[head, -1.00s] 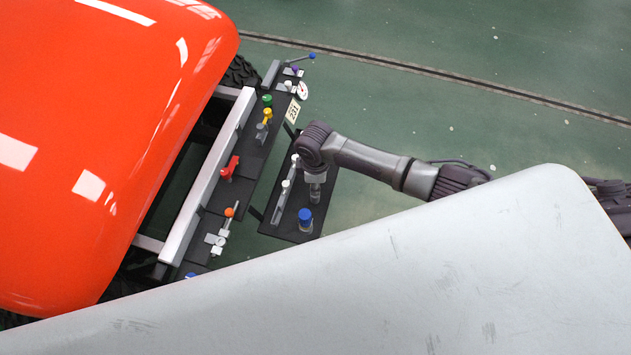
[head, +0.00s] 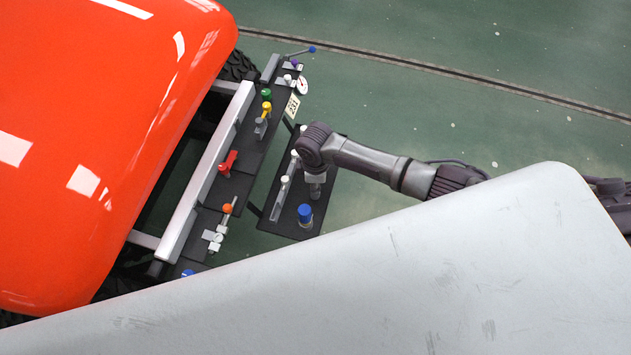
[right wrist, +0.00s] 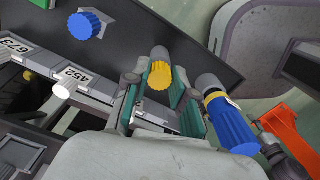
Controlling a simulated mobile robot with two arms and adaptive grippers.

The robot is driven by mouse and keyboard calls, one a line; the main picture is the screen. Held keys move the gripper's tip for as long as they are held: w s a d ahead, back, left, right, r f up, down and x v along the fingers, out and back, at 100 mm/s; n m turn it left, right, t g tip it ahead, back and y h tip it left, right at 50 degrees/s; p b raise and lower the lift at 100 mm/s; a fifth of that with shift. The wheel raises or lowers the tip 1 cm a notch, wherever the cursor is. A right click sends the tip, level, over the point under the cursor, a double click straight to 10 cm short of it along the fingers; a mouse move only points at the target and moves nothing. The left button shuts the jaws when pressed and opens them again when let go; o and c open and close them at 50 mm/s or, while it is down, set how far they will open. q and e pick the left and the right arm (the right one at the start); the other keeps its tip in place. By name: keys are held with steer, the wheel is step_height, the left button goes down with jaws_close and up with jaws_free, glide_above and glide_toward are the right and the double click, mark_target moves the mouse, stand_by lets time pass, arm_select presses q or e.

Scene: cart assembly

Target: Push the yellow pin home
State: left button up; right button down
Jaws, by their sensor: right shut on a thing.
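A ribbed yellow knob (right wrist: 160,75) on a grey barrel, likely the yellow pin, sits between the teal-padded fingers of my right gripper (right wrist: 155,100) in the right wrist view. The gripper is shut on it. In the head view my right gripper (head: 314,190) points down over a small black plate (head: 283,228); my arm hides the held knob there. Another yellow knob (head: 266,106) stands on the longer black panel (head: 240,186). How deep the held pin sits cannot be seen. My left gripper is not in view.
A blue knob (head: 305,212) stands on the small plate, near the gripper. In the right wrist view a blue-handled part with a yellow band (right wrist: 232,122) lies close right of the fingers. Red (head: 228,163), green (head: 266,94) and orange (head: 227,208) parts stand on the panel beside the orange cart (head: 90,110).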

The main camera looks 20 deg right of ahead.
steer(key=shift+f, duration=0.45)
steer(key=c, duration=0.9)
jaws_free()
steer(key=shift+r, duration=0.1)
step_height(320, 180, up, 12)
